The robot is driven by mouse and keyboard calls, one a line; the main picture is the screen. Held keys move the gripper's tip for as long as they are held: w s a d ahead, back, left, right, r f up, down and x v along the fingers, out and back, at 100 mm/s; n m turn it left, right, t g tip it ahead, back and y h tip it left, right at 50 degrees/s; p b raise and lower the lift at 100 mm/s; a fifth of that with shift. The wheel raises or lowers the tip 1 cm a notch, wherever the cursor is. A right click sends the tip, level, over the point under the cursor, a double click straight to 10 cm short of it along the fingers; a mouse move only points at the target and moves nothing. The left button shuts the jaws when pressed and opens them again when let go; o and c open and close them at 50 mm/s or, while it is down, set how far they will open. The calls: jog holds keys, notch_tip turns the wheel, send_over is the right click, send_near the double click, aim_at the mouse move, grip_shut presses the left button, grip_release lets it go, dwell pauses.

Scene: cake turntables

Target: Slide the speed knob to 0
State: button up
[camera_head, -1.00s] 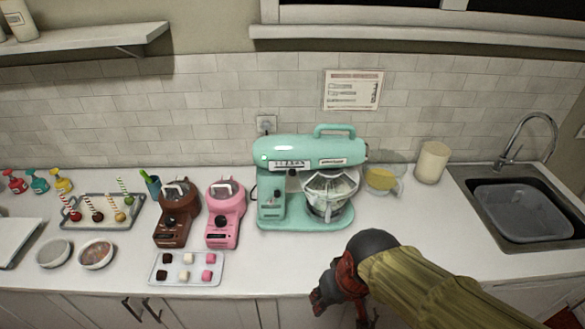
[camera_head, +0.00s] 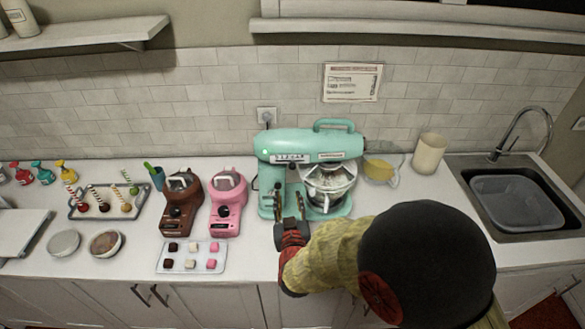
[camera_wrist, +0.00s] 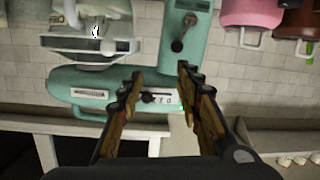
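A pale speed strip (camera_head: 290,158) runs along the side of the head. In the wrist view, the mixer appears upside down, with a small dark knob (camera_wrist: 148,98) on the strip. Another dark round-ended lever (camera_wrist: 178,45) is on the mixer's column. My gripper (camera_head: 290,198) is in front of the column, below the head. Its fingers (camera_wrist: 160,82) are spread and empty. In the wrist view the strip knob shows between them; contact is not visible.
A pink machine (camera_head: 227,205) and a brown machine (camera_head: 180,205) stand left of the mixer. A tray of small cubes (camera_head: 205,245) lies near the front edge. A yellow-filled jug (camera_head: 380,172) and cream canister (camera_head: 428,153) stand to the right, before the sink (camera_head: 480,168).

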jog(key=t, duration=0.2)
send_near(292, 168)
jog(key=w, duration=0.2)
jog(key=shift+h, duration=0.4)
jog(key=w, duration=0.8)
jog(key=shift+f, duration=0.15)
jog(key=shift+s, duration=0.1)
jog(key=c, duration=0.3)
grip_shut()
